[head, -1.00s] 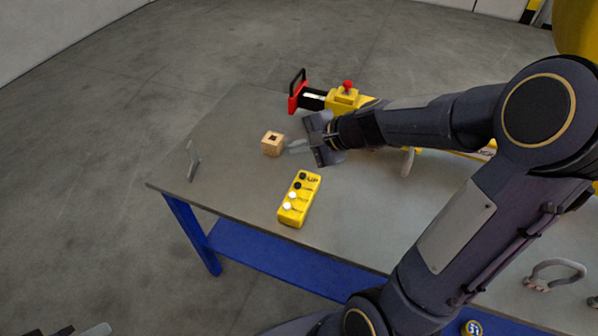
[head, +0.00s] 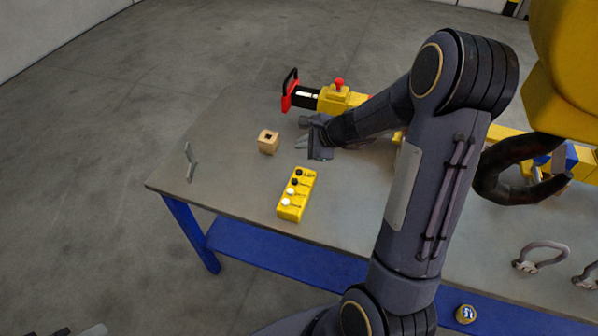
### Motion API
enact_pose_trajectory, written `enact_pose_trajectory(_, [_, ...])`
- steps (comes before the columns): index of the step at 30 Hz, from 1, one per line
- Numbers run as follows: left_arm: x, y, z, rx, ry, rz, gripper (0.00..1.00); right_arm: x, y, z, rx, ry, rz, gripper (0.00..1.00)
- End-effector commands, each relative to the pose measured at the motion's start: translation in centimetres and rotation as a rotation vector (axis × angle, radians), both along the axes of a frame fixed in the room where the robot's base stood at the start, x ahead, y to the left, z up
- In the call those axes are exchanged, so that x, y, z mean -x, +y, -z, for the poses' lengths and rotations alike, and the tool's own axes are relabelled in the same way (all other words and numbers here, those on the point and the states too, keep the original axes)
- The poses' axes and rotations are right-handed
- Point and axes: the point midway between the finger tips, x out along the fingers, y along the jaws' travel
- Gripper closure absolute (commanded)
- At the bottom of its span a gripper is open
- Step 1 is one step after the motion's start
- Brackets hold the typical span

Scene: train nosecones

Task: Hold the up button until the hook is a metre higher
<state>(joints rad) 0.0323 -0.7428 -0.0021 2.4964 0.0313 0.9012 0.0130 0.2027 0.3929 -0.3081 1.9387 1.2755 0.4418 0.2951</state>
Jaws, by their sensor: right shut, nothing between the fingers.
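The yellow pendant (head: 297,194) lies on the grey workbench (head: 240,200), with a column of black and white buttons. The up button (head: 299,173) is the black one at its far end, beside the lettering. My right gripper (head: 302,142) is shut and empty above the bench, beyond the pendant and apart from it. The dark hook (head: 500,180) hangs under a yellow block (head: 565,70) at the right. Only a grey tip of my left gripper (head: 92,331) shows at the bottom left edge.
A wooden block with a square hole (head: 268,142) stands left of my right gripper. A yellow tool with a red button and red end (head: 335,97) lies behind. A small grey bracket (head: 190,162) stands at the left edge. Shackles (head: 540,257) lie at the right.

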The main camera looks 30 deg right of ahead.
Motion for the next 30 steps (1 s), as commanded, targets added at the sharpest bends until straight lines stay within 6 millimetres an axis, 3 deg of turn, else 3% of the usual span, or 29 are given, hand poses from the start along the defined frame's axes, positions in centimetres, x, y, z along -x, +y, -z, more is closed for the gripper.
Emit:
enact_pose_trajectory(16, [0.0,0.0,6.9,0.0,0.0,0.0,0.71,0.0,0.0,7.5,0.0,0.001,-0.001,1.0])
enact_pose_trajectory(30, [0.0,0.0,7.6,0.0,0.0,0.0,0.71,0.0,0.0,8.2,0.001,0.0,-0.001,1.0])
